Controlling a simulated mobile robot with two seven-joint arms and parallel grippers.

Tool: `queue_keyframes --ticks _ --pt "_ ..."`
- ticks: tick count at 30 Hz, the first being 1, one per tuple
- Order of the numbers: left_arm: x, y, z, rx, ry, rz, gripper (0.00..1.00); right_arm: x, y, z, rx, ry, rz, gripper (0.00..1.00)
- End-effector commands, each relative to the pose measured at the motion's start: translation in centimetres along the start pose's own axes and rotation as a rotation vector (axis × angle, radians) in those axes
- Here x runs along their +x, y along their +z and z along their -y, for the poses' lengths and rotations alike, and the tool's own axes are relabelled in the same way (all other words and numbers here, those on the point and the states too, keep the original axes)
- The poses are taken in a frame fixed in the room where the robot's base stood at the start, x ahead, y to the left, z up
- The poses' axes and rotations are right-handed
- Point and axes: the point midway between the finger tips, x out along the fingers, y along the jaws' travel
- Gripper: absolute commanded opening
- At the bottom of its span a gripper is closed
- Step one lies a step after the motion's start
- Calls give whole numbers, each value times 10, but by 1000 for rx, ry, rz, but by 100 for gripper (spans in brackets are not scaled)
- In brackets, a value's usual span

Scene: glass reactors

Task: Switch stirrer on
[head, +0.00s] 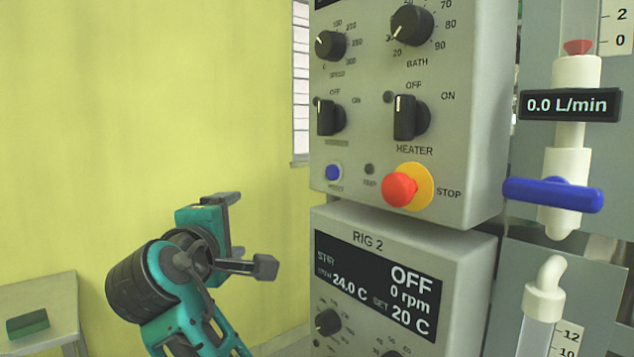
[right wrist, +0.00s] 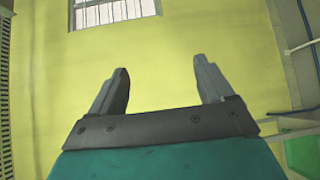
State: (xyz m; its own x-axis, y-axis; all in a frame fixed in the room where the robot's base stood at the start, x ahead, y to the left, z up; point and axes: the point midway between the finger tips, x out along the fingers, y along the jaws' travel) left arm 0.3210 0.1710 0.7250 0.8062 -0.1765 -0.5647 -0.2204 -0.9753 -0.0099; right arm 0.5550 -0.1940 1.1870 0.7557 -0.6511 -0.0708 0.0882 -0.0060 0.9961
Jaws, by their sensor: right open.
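The upper grey control panel (head: 356,70) shows on the right of the head view. At its left is a black rotary switch (head: 328,118) marked OFF and ON; its lower label is unreadable, and its white mark points up towards OFF. A similar HEATER switch (head: 408,118) stands to its right, also pointing to OFF. The RIG 2 display (head: 378,284) below reads STIR, OFF, 0 rpm, 24.0 C, SET 20 C. My right gripper (head: 250,236) is open and empty, left of the panels and apart from them. Its two fingers (right wrist: 163,88) show in the right wrist view with nothing between them. My left gripper is out of view.
A red STOP button (head: 399,190) on a yellow base sticks out below the switches, beside a blue button (head: 333,173). A blue valve handle (head: 553,195) and a 0.0 L/min readout (head: 570,105) are at right. A grey table (head: 40,292) stands at lower left.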

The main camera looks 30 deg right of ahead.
Motion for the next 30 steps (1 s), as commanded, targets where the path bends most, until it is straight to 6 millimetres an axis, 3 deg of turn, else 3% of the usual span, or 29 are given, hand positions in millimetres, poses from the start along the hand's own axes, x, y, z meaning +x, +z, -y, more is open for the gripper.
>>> queue_keyframes --ticks 1,3,6,9,15,20,30 --pt "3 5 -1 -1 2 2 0 -13 10 -33 4 38 59 81" --pt "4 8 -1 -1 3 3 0 -32 27 -68 0 63 147 81" --pt "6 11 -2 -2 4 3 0 -60 51 -105 13 76 252 81" --pt "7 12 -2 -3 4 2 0 -85 70 -128 36 74 325 81" --pt "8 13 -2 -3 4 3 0 -108 88 -145 62 60 387 81" --pt "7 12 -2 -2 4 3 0 -97 95 -148 63 58 396 81" --pt "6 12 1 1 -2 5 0 -34 121 -150 63 57 396 81"
